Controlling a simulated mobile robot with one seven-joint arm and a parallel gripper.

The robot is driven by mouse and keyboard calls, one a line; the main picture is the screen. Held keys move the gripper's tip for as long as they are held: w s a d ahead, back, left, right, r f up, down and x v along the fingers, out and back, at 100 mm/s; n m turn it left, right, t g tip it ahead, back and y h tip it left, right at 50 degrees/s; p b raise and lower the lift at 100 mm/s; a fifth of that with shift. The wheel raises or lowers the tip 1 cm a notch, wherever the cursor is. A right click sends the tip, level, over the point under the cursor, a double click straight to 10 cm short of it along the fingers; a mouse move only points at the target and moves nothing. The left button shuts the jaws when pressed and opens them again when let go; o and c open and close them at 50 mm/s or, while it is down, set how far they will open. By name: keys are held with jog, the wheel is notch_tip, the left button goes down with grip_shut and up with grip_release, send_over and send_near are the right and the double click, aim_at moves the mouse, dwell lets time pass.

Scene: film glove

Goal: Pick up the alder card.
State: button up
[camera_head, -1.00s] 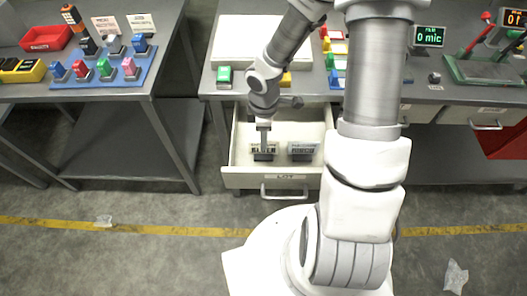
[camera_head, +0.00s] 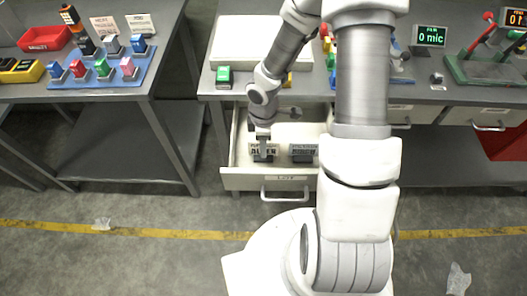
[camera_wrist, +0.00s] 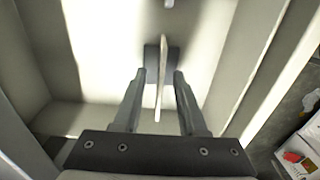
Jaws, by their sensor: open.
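The alder card (camera_head: 263,150) stands upright in a small dark holder inside the open drawer (camera_head: 232,180), on the left of two cards. In the wrist view the alder card (camera_wrist: 161,85) shows edge-on as a thin pale strip. My gripper (camera_wrist: 162,80) is open, with one finger on each side of the card and gaps visible between fingers and card. In the head view my gripper (camera_head: 263,133) is right above and behind the card, and its fingertips are hard to make out.
A second card (camera_head: 303,149), seemingly reading birch, stands in its own holder close on the right. The drawer walls surround both cards. The worktop (camera_head: 230,92) above the drawer carries a white slab (camera_head: 245,45) and a green block (camera_head: 224,76).

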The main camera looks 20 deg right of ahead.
jog(key=shift+c, duration=0.2)
grip_shut()
dwell(0.4)
